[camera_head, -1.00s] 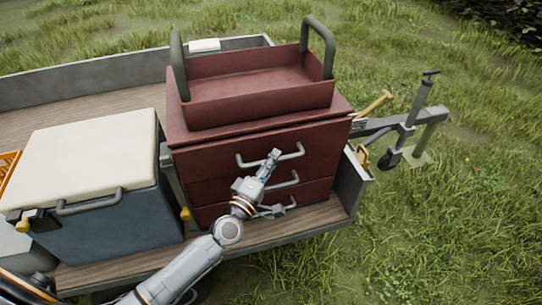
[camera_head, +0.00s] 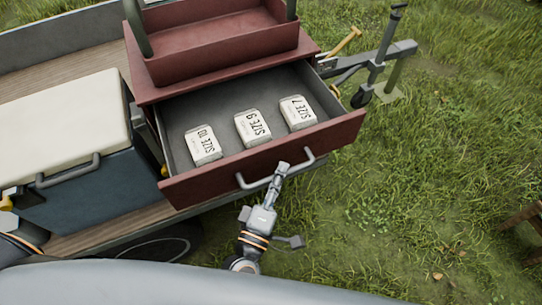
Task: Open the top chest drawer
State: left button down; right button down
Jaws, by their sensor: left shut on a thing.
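The red chest (camera_head: 150,88) stands on the trailer. Its top drawer (camera_head: 340,131) is pulled far out, and its grey inside shows. Three pale packets lie in it, marked SIZE 10 (camera_head: 203,145), SIZE 9 (camera_head: 252,127) and SIZE 7 (camera_head: 297,112). The drawer's grey bar handle (camera_head: 243,182) is on its front. My left gripper (camera_head: 281,172) is shut on the handle near its middle. The lower drawers are hidden under the open one. My right gripper is not in view.
A red open tray (camera_head: 215,50) with green handles sits on the chest. A blue cooler (camera_head: 90,185) with a cream lid stands to the left on the trailer bed. The trailer hitch (camera_head: 375,70) is at the right.

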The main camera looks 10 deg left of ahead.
pick_arm(q)
jog(key=shift+s+d, duration=0.45)
jog(key=shift+s, duration=0.2)
jog(key=c, duration=1.3)
grip_release()
jog(key=shift+c, duration=0.2)
jog(key=v, duration=1.2)
